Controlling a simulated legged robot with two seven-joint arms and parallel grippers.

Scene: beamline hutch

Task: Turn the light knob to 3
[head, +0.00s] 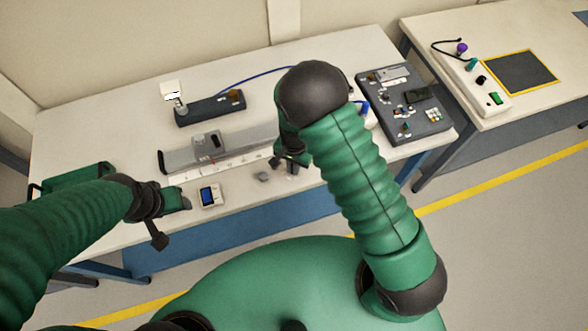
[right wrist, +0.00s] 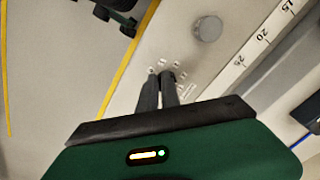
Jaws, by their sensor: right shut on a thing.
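My right gripper (head: 290,164) reaches down to the front part of the table, right of a small grey disc (head: 262,177). In the right wrist view its two dark fingers (right wrist: 163,78) are close together, shut on the light knob. The knob itself is hidden by the fingers. A ring of small pale marks (right wrist: 177,68) shows around the fingertips; they are too small to read, so the knob's setting cannot be told. My left gripper (head: 182,200) is beside a small meter with a blue screen (head: 210,195); its jaws are unclear.
A rail with a ruler scale (head: 235,150) lies just behind the right gripper. A dark unit (head: 210,108) stands farther back. A dark control panel (head: 405,103) sits at the table's right end. A second table (head: 540,100) at right carries a white control box (head: 475,80).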

